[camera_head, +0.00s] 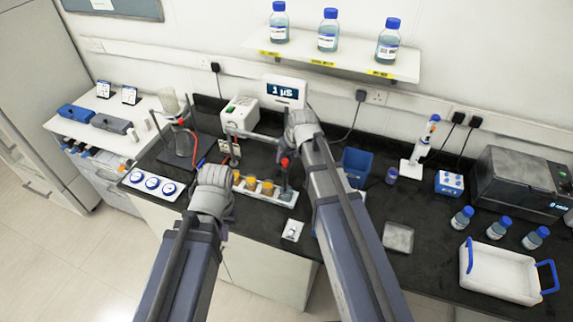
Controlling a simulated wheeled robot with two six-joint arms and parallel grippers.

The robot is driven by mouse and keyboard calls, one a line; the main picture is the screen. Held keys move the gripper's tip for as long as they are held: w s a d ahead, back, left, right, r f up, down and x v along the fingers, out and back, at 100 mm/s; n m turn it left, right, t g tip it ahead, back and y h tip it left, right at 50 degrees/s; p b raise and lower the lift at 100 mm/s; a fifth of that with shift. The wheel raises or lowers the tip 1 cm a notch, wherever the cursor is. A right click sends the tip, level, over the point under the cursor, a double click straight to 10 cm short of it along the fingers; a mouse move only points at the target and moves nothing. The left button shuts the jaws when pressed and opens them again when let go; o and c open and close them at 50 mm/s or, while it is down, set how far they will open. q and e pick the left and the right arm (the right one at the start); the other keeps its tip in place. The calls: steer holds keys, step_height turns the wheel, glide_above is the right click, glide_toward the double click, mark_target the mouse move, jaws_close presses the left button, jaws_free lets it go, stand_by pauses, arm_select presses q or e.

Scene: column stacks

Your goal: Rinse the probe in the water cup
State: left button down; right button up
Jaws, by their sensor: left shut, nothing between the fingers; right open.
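The meter (284,92) on the back wall reads 1 µS. A slim dark piece with a red top (285,163), which looks like the probe, stands upright over the right end of a white rack (288,203). Whether its tip is inside a cup is too small to tell. Several small cups with amber contents (251,186) sit in the rack; I cannot tell which cup is the water cup. My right gripper (297,117) is open above and behind the probe, and its arm passes just right of it. My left gripper (213,172) is shut and empty, left of the rack.
A burner-like stand with a flask (170,105) is at the back left, near a white box (239,113). A blue bin (356,165) is right of my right arm. A white tray (482,286) and several bottles are at the right.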

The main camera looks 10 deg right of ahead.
mark_target(286, 162)
steer(key=b+x, duration=0.2)
steer(key=x, duration=0.2)
steer(key=shift+b, duration=0.35)
jaws_close()
stand_by(1.1)
